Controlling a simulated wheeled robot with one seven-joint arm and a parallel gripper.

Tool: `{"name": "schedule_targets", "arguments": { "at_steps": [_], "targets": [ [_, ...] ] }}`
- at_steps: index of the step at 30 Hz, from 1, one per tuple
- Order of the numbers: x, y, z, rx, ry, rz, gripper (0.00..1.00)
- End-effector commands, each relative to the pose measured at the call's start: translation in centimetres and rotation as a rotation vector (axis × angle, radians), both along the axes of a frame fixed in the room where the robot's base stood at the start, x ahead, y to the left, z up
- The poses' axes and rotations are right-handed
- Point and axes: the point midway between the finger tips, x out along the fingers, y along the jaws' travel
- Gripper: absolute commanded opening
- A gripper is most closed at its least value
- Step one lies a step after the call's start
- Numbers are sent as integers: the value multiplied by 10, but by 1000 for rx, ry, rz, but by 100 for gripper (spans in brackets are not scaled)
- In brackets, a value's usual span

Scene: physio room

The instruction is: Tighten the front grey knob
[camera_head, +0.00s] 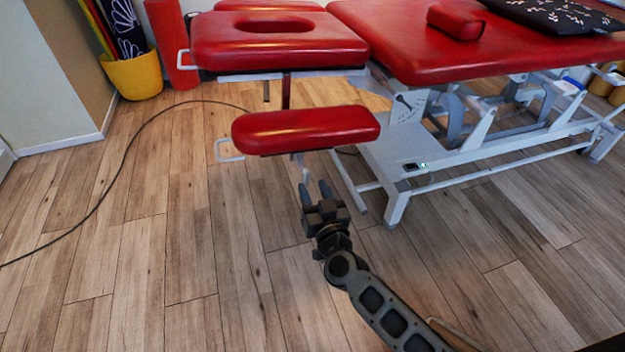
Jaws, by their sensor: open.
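A treatment couch with red padding (420,45) fills the upper right. Its front red armrest pad (305,128) juts toward me, with a short light grey bracket (301,163) below it. I cannot clearly make out the front grey knob; the underside of the pad is mostly hidden. My gripper (314,188) is open and empty, its two dark fingers pointing up toward the bracket. The left finger looks close to the bracket's lower end; I cannot tell whether they touch.
The couch's white metal frame (397,205) stands right of my gripper. A white loop handle (228,151) sticks out left of the pad. A black cable (118,172) runs over the wood floor. A yellow bucket (135,77) stands at the back left. The left floor is otherwise clear.

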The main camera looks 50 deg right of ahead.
Motion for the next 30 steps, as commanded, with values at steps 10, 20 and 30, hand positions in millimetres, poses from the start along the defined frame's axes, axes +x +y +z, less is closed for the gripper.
{"name": "schedule_targets", "arguments": {
  "at_steps": [10,20,30],
  "targets": [
    [42,-28,-1,1,-2,0,43],
    [50,-34,0,1,0,1,43],
    [50,-34,0,1,0,1,20]
  ]
}}
